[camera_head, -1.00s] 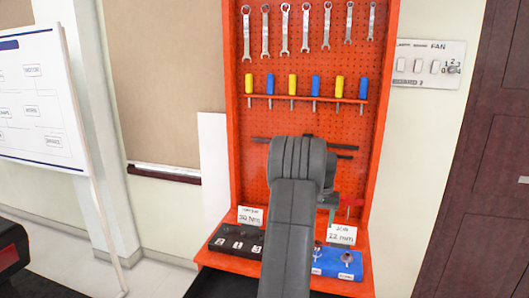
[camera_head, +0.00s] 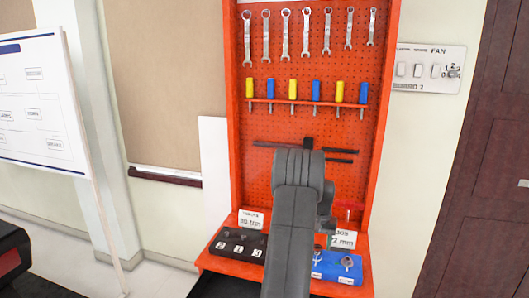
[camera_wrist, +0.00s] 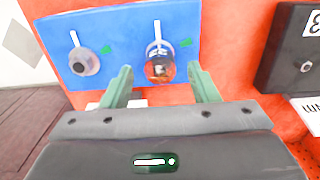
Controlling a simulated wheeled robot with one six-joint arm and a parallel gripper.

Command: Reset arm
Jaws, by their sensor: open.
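My gripper (camera_wrist: 162,84) is open, its two green fingers spread apart in the wrist view. Nothing is seen held between them. Beyond the fingertips is the blue block (camera_wrist: 118,32) with two round fittings. One fitting (camera_wrist: 159,66) shows between the fingers, and the other (camera_wrist: 84,61) lies to the left. I cannot tell whether a finger touches the block. In the head view my grey arm (camera_head: 296,205) reaches toward the orange tool board, and its links hide most of the gripper. The blue block (camera_head: 338,267) shows at right of the arm.
A black block (camera_head: 238,244) with numbered labels sits on the orange shelf left of my arm. Wrenches (camera_head: 306,30) and screwdrivers (camera_head: 315,92) hang on the orange pegboard (camera_head: 270,125) above. A whiteboard (camera_head: 38,100) stands at left. A wall switch panel (camera_head: 428,67) is at right.

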